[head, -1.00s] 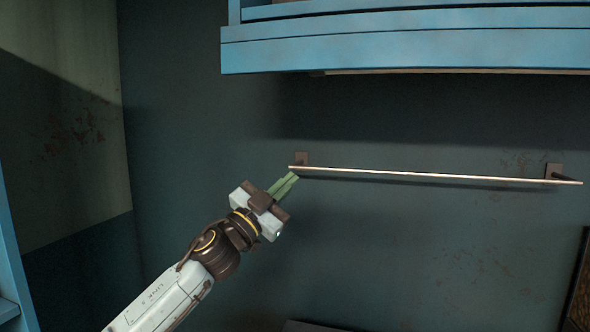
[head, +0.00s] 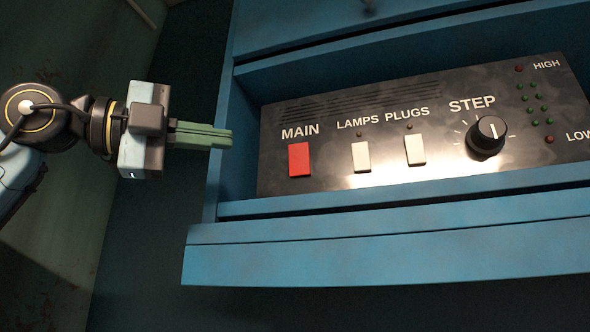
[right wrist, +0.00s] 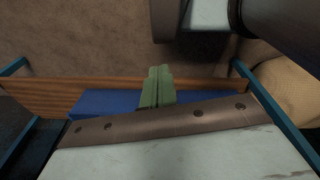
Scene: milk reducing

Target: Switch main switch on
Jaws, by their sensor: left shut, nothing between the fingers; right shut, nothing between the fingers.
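The main switch (head: 299,159) is a red rocker under the label MAIN, at the left of a dark control panel (head: 330,182) in the head view. The panel sits recessed in a blue cabinet. My left gripper (head: 230,139) is shut and empty, its green fingers pointing right. In the picture its tips lie over the cabinet's left side wall, left of the red switch and apart from it. My right gripper (right wrist: 158,72) shows only in the right wrist view, with its green fingers together and empty. The switch is not visible there.
Two white switches, lamps (head: 361,157) and plugs (head: 415,150), and a black step knob (head: 487,136) are right of the main switch. The blue cabinet's front ledge (head: 390,245) juts out below the panel. A blue object (right wrist: 105,103) and wooden board (right wrist: 45,92) lie below my right gripper.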

